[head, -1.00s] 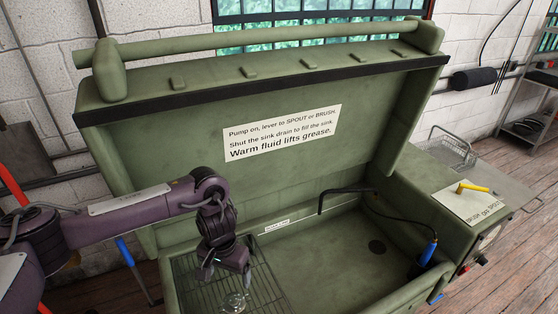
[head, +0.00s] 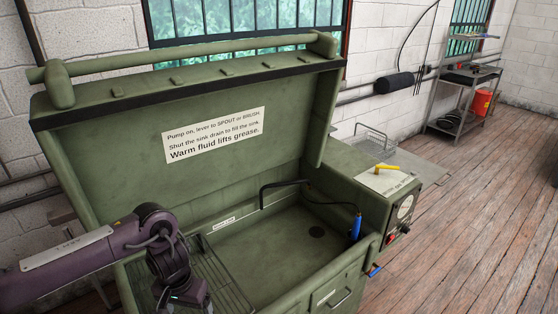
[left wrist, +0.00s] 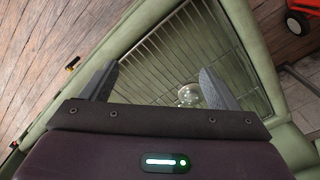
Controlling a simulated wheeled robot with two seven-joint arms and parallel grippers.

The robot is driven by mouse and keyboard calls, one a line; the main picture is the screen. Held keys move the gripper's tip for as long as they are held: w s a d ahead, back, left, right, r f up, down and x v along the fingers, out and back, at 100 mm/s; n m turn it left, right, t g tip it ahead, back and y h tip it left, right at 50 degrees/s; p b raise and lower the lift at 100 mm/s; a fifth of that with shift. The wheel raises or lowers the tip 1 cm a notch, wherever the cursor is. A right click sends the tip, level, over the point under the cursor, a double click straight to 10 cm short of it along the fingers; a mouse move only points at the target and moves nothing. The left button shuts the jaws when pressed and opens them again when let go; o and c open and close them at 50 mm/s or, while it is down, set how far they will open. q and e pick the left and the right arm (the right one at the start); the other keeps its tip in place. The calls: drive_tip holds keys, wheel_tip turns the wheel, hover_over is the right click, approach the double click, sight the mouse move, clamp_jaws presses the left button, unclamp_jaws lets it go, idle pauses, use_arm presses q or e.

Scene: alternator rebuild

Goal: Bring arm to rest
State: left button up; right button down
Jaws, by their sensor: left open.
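My left arm reaches in from the left in the head view, and its wrist (head: 172,272) hangs over the left part of the green parts washer. The fingertips are cut off below the picture there. In the left wrist view my left gripper (left wrist: 158,68) is open, its two grey fingers spread apart with nothing held between them. A small shiny, clear or metallic part (left wrist: 188,95) lies on the wire rack (left wrist: 172,50), near the right finger. I cannot tell what part it is. My right gripper is not in view.
The washer's raised lid (head: 110,140) stands behind the arm. A black spout (head: 280,184) and blue-handled brush (head: 356,227) are over the sink. A control box with a yellow lever (head: 386,168) is at right. A wire basket (head: 372,142) sits behind it. The right floor is open.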

use_arm(q)
drive_tip(key=s+d+r+m+t+h, duration=0.2)
drive_tip(key=d+m+t+h, duration=0.1)
drive_tip(key=d, duration=1)
drive_tip(key=s+d+r+m+t+h, duration=0.2)
drive_tip(key=d+m+h, duration=0.1)
drive_tip(key=d, duration=1)
drive_tip(key=s+a+r+n+t+y, duration=0.2)
drive_tip(key=a+r+n+y, duration=0.1)
drive_tip(key=a, duration=0.6)
drive_tip(key=s+a+f+n+g+y, duration=0.35)
drive_tip(key=s+a, duration=0.75)
drive_tip(key=a, duration=0.4)
wheel_tip(320, 180, down, 33)
drive_tip(key=g+b, duration=0.2)
drive_tip(key=b, duration=0.2)
drive_tip(key=s+a+f+b, duration=0.2)
drive_tip(key=s+f, duration=0.8)
drive_tip(key=f, duration=0.2)
drive_tip(key=s+a+f+m+b, duration=0.1)
drive_tip(key=s+f+b, duration=0.1)
drive_tip(key=s+f, duration=0.8)
drive_tip(key=shift+s+a+f+g, duration=0.25)
drive_tip(key=shift+a+f+g, duration=0.1)
drive_tip(key=shift+f, duration=0.55)
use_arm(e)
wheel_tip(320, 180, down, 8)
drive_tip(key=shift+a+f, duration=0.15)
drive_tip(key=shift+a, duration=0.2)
